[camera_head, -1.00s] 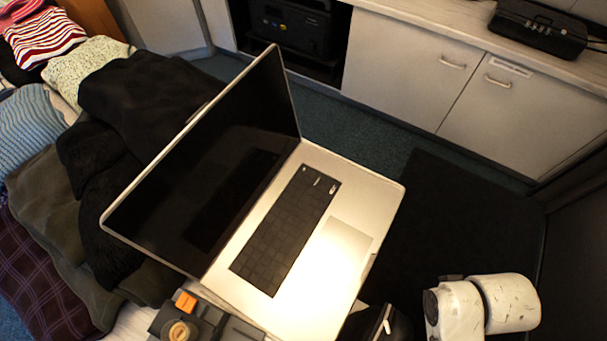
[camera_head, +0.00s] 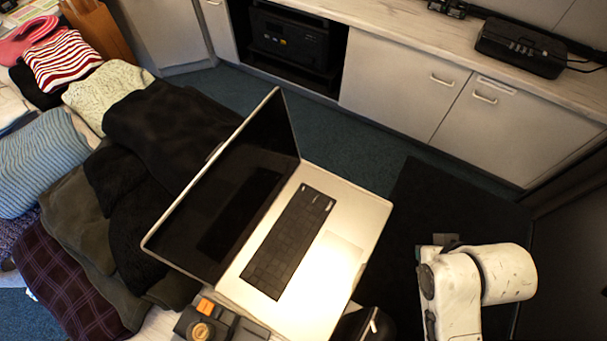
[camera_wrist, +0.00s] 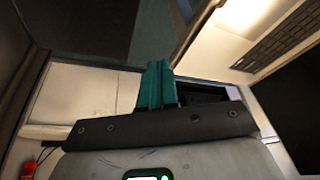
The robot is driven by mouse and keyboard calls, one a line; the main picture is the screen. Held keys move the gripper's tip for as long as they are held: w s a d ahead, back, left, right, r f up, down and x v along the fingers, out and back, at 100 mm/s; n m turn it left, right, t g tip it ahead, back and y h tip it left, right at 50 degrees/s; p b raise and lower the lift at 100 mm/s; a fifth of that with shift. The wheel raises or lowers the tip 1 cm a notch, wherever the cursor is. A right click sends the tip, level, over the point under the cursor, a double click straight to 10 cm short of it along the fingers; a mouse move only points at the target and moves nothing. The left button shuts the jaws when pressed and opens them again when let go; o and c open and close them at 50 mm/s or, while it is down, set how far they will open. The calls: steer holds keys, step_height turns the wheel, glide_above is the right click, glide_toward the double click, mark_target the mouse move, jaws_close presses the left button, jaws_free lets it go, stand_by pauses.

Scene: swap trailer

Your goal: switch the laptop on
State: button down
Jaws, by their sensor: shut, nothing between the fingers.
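A silver laptop (camera_head: 345,215) stands open in the middle of the head view, its dark screen (camera_head: 225,200) tilted back to the left. Its black keyboard (camera_head: 290,240) faces up, and the screen shows no light. In the wrist view the laptop's edge and keyboard (camera_wrist: 285,38) show at the upper right. My gripper (camera_wrist: 157,68) shows in the wrist view with its teal fingers shut together and nothing between them. It is apart from the laptop. In the head view my white arm is at the lower right, to the right of the laptop, and my fingers are not clearly seen there.
Folded clothes (camera_head: 120,190) lie to the left of the laptop. A dark camera with an orange part (camera_head: 215,322) sits at its near edge. White cabinets (camera_head: 400,80) with a counter (camera_head: 420,25) stand behind, with a black box (camera_head: 522,47) on top. Dark floor lies right of the laptop.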

steer(key=w+a+r+m+t+p, duration=0.1)
steer(key=w+a+r+m+p, duration=0.15)
steer(key=w+r, duration=0.25)
steer(key=m+t+y, duration=0.2)
steer(key=m+y, duration=0.4)
steer(key=m, duration=1)
glide_above(305, 192)
step_height(305, 192, down, 4)
steer(key=shift+f, duration=0.15)
steer(key=shift+f, duration=0.1)
step_height(305, 192, down, 7)
steer(key=b, duration=0.7)
steer(key=shift+f+b, duration=0.45)
steer(key=shift+f, duration=0.35)
steer(key=shift+f, duration=0.1)
